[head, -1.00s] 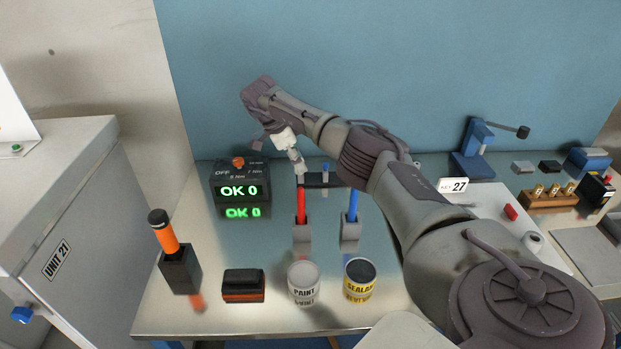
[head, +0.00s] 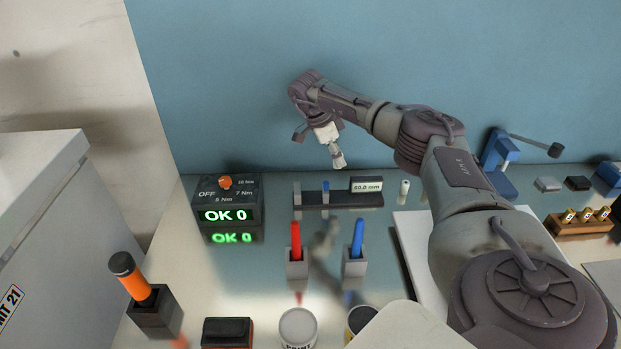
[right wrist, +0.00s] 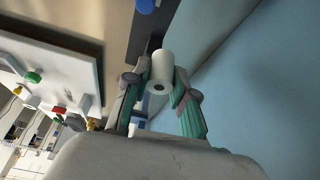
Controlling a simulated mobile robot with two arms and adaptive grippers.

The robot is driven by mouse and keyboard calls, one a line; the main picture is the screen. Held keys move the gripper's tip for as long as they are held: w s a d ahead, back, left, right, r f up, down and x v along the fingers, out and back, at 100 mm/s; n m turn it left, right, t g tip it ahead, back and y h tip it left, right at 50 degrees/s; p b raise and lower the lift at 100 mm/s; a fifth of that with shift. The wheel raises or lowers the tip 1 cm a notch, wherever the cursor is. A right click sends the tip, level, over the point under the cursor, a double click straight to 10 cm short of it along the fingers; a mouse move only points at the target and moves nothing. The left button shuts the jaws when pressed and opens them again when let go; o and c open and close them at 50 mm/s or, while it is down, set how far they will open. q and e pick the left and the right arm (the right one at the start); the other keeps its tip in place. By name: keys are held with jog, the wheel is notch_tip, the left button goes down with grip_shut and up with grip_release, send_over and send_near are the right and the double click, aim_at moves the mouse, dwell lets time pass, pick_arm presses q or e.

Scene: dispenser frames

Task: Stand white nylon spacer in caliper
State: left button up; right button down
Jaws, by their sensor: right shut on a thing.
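The caliper (head: 345,199) lies at the back of the bench in the head view, a dark bar with a grey upright jaw (head: 297,194) at its left end. A blue-topped piece (head: 325,190) stands right of that jaw, and the display (head: 367,186) reads 60.0 mm. My right gripper (head: 338,160) is above the bar, pointing down. In the right wrist view it is shut on the white nylon spacer (right wrist: 162,68), a white cylinder with a hole in its end, between the fingertips. The spacer is too small to make out in the head view. My left gripper is not in view.
A small white cylinder (head: 403,190) stands right of the caliper. Red (head: 295,240) and blue (head: 358,238) markers stand in holders in front. The torque box (head: 228,205) showing OK 0 is at left. The blue wall (head: 230,90) rises behind.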

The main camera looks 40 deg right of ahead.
jog(key=b, duration=0.3)
send_over(315, 200)
jog(key=f, duration=0.4)
jog(key=shift+w+d+f, duration=0.1)
jog(key=shift+d, duration=0.2)
jog(key=shift+w+a+f+b, duration=0.25)
jog(key=shift+a+f+b, duration=0.25)
jog(key=shift+a+f, duration=0.4)
notch_tip(315, 200, down, 3)
jog(key=b, duration=0.3)
jog(key=shift+f, duration=0.3)
jog(key=c, duration=1)
grip_release()
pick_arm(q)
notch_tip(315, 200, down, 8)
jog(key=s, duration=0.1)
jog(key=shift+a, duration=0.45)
pick_arm(e)
jog(key=shift+o, duration=0.2)
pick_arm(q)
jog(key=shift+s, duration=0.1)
